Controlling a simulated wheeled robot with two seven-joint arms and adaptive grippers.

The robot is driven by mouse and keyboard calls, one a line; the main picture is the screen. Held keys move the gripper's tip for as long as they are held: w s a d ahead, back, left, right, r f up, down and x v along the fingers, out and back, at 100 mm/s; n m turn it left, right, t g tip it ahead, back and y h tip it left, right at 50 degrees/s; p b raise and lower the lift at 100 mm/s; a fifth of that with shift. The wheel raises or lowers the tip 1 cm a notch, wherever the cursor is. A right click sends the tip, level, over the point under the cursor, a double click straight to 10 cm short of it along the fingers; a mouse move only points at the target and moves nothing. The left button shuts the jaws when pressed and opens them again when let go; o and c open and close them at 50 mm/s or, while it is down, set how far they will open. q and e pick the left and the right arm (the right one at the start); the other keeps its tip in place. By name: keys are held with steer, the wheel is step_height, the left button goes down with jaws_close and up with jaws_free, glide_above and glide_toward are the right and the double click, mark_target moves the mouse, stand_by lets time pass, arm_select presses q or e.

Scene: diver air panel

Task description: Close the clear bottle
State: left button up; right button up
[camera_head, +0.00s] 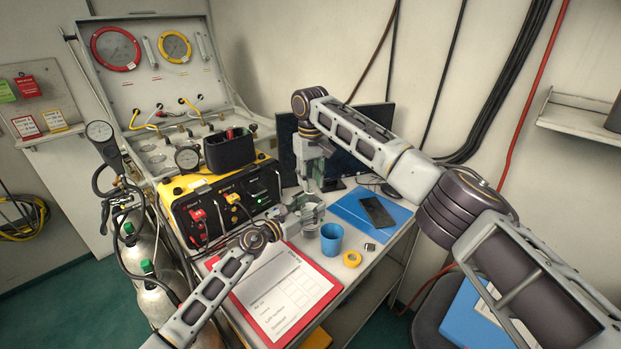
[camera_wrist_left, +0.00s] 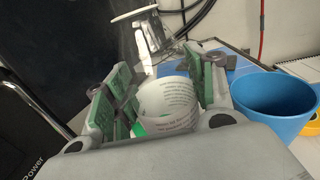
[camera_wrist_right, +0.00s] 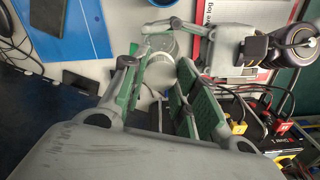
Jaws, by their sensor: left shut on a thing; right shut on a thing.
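The clear bottle (camera_wrist_left: 168,106), with a pale printed label, is between the green-padded fingers of my left gripper (camera_wrist_left: 165,100), which is shut on it. In the head view my left gripper (camera_head: 299,208) is low over the table, left of the blue cup. My right gripper (camera_head: 315,186) points down just above it. In the right wrist view my right gripper (camera_wrist_right: 152,95) is shut on a pale round thing (camera_wrist_right: 158,72), seemingly the cap, in line with the bottle. The fingers hide much of both, and I cannot tell whether cap and bottle touch.
A blue cup (camera_head: 332,238) and a yellow tape roll (camera_head: 352,258) stand close on the right. A red clipboard (camera_head: 285,295) lies in front, a blue folder (camera_head: 355,210) with a phone (camera_head: 377,211) behind. The yellow-black air panel (camera_head: 228,203) is at the left, a monitor (camera_head: 360,150) at the back.

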steer(key=shift+f, duration=0.35)
